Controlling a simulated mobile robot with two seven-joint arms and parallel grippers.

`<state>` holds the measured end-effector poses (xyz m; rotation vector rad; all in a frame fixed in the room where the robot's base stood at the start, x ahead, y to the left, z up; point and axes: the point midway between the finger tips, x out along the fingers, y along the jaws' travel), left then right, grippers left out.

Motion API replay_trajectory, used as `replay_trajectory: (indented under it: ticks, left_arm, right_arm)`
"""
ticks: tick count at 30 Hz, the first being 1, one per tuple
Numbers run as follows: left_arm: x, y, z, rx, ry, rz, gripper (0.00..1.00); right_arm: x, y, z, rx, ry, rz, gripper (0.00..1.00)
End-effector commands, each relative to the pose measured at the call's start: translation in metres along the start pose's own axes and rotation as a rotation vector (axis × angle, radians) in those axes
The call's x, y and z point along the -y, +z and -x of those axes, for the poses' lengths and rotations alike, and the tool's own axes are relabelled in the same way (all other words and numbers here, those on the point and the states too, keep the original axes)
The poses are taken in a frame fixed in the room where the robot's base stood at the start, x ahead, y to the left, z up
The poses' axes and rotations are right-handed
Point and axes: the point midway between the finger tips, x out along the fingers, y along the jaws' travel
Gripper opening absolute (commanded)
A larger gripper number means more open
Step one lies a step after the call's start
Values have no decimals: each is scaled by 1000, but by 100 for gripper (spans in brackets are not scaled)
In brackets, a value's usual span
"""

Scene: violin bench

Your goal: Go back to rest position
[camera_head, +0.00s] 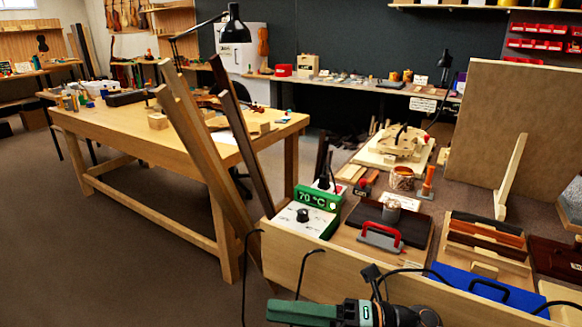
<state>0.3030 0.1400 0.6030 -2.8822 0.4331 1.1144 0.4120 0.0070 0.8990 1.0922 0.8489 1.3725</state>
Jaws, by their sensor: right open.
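My right gripper (298,312) is at the bottom edge of the head view, pointing left, with a green finger and a dark wrist behind it. It is open, and I see nothing between its fingers. It is in front of the wooden front board (335,275) of the bench. It appears apart from the bench things. My left gripper is not in view.
Behind the board are a green 70 °C unit (318,197), a red-handled tool (380,236), a blue case (480,292) and a wooden rack (487,250). Long planks (205,140) lean left of the board. A wooden table (150,135) stands at left; the floor (110,270) before it is clear.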

Motion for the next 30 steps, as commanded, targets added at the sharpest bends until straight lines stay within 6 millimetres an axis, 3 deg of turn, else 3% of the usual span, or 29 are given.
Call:
replay_trajectory:
  ticks: [5, 8, 11, 14, 16, 22, 25, 27, 30]
  left_arm:
    - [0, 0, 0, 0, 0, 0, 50]
    - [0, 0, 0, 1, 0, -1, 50]
    - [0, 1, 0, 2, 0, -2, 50]
    - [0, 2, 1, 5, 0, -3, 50]
    - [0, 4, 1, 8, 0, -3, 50]
    - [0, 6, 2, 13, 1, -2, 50]
    - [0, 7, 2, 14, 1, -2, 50]
    - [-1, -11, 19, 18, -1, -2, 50]
    - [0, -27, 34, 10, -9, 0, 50]
  right_arm:
    - [14, 24, 22, 438, 200, -419, 41]
    - [44, 30, 52, 684, 262, -673, 41]
    - [87, 19, 89, 929, 292, -942, 41]
    - [135, -12, 126, 1161, 290, -1211, 41]
    - [165, -43, 148, 1303, 276, -1388, 41]
    - [216, -139, 185, 1593, 203, -1785, 41]
    - [230, -189, 195, 1706, 156, -1959, 41]
    - [206, -178, 194, 1709, 163, -1951, 41]
    - [189, -173, 195, 1717, 167, -1944, 41]
